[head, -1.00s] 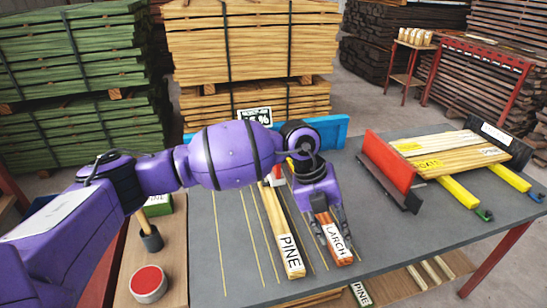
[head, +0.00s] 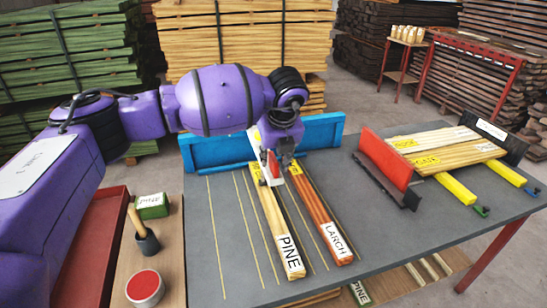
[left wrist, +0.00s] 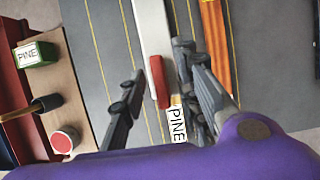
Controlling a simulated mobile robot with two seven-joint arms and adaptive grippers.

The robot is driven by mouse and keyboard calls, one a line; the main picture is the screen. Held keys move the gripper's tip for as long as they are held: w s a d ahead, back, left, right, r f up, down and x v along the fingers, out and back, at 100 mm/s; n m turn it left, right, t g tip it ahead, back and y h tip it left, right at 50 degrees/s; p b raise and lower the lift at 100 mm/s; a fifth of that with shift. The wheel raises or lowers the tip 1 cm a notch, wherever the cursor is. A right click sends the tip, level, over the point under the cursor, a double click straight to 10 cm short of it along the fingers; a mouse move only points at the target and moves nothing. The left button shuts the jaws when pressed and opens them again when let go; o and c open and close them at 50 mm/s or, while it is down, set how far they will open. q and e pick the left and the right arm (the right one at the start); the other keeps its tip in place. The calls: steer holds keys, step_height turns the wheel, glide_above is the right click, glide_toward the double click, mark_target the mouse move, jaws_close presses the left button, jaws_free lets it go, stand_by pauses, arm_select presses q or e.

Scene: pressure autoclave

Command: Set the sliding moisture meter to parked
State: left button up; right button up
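The moisture meter looks like a long white bar with a red block (left wrist: 159,82) on it, in the left wrist view. In the head view its red and white part (head: 272,166) shows over the far part of the PINE board (head: 285,245), partly hidden by my gripper. My left gripper (head: 280,163) is above the far part of the boards, beside the meter. In the left wrist view its fingers (left wrist: 160,68) are spread, with the red block between them. I cannot tell whether either finger touches it. My right gripper is in neither view.
The LARCH board (head: 325,220) lies just right of the PINE board on the grey table (head: 225,270). A blue fence (head: 315,132) runs along the back. A red plate (head: 385,160) stands further right. A side bench (head: 160,260) at left holds a red-topped tin (head: 145,288).

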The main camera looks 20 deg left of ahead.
arm_select(q)
steer(key=shift+w+f, duration=0.1)
steer(key=shift+f, duration=0.1)
steer(key=shift+c, duration=0.3)
jaws_close()
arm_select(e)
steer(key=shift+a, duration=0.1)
